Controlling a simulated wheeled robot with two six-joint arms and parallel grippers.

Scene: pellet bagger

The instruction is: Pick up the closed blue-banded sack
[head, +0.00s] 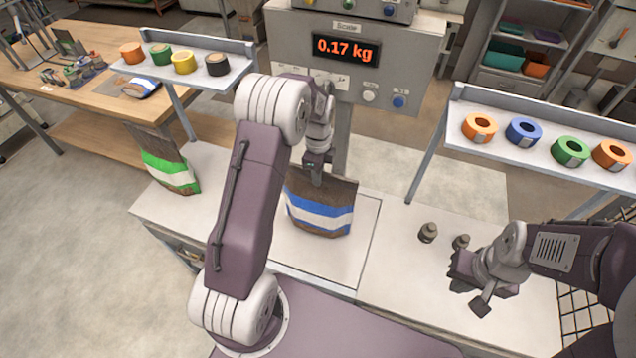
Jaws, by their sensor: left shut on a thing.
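The blue-banded sack (318,215) is brown with white and blue bands and stands upright on the white bench below the scale display. Its top edge is partly hidden behind my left gripper and arm. My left gripper (318,172) reaches down from above and is shut on the top of this sack. The sack's base appears to be at the bench surface; I cannot tell whether it is clear of it. My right gripper (472,291) is empty over the right part of the bench, its fingers apart, well away from the sack.
The scale display (346,48) reads 0.17 kg. A green-banded sack (170,165) stands at the bench's left end. Two small weights (428,232) stand near my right gripper. Raised shelves with tape rolls (525,131) flank the bench. A wooden table (75,105) is at back left.

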